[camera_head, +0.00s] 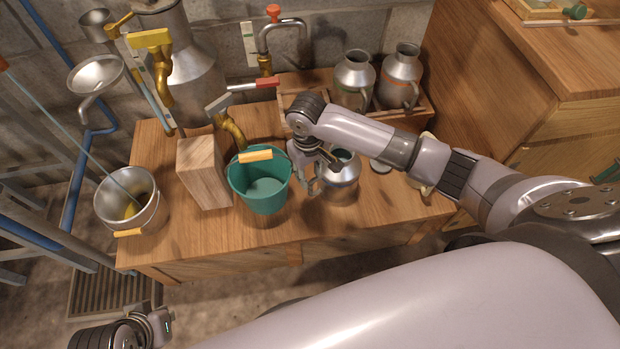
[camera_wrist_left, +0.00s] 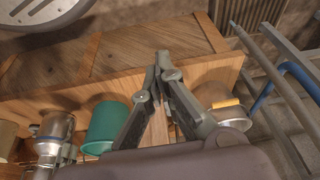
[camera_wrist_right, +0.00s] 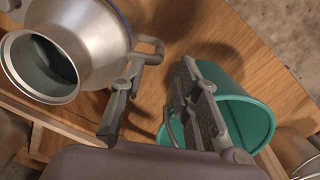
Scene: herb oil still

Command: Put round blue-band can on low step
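A round metal can (camera_head: 343,186) stands on the wooden table, right of the teal bucket. It shows large in the right wrist view (camera_wrist_right: 92,38), with a thin blue line and a side handle. My right gripper (camera_head: 308,183) is between bucket and can; in its wrist view the fingers (camera_wrist_right: 160,85) are apart, the left fingertip close to the handle. Whether they touch, I cannot tell. A low wooden step (camera_head: 425,112) at the table's back right bears a green-band can (camera_head: 354,82) and an orange-band can (camera_head: 399,80). My left gripper (camera_wrist_left: 163,70) is shut and empty, off the table's front left.
The teal bucket (camera_head: 262,188) stands close left of my right gripper. A wooden block (camera_head: 203,172), a metal pail (camera_head: 128,205) and a tap (camera_head: 266,62) are further left or behind. The table's front right is clear (camera_head: 395,210).

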